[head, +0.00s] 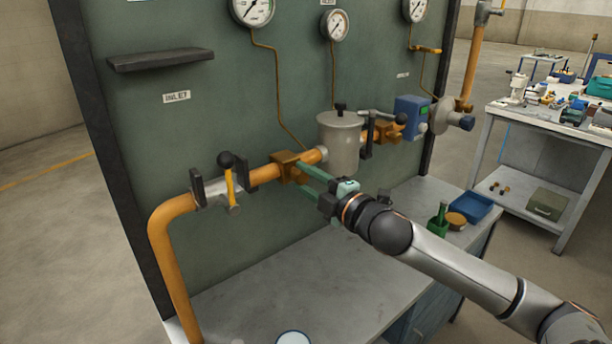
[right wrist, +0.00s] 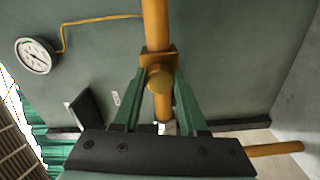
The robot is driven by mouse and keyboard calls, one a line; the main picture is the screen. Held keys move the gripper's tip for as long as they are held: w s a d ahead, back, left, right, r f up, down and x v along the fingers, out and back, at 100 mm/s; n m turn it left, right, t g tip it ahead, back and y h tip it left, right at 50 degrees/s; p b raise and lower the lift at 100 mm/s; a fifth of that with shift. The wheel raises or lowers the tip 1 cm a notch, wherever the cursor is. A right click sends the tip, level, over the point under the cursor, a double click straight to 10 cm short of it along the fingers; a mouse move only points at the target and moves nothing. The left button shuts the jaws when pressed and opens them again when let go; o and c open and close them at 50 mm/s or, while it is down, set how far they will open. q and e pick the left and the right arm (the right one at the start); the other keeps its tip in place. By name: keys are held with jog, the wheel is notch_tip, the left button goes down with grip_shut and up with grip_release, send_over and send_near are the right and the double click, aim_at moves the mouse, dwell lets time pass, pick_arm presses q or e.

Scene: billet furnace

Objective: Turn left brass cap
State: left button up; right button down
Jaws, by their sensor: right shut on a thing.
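The left brass cap (head: 285,166) sits on a brass fitting in the orange pipe, left of the grey cylindrical pot (head: 341,143). My right gripper (head: 299,175) reaches it from the front right, its green fingers at the fitting. In the right wrist view the round cap end (right wrist: 160,82) lies between the two fingers of my right gripper (right wrist: 161,76), which is shut on it. The fingers partly hide the cap in the head view. My left gripper is not in view.
A lever valve (head: 229,180) with a black knob stands left of the cap. Another brass fitting (head: 387,132) and a blue box (head: 411,117) are to the right. Gauges (head: 335,25) hang above. The grey bench top (head: 300,270) below is mostly clear. A blue tray (head: 472,207) lies to the right.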

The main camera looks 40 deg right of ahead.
dwell(0.3)
jog(key=shift+c, duration=2.2)
grip_release()
jog(key=shift+s, duration=0.1)
jog(key=shift+s+d+f, duration=0.1)
jog(key=shift+s+f, duration=0.05)
jog(key=shift+s, duration=0.45)
jog(key=s, duration=1.1)
jog(key=shift+d+b, duration=0.35)
jog(key=shift+d, duration=0.05)
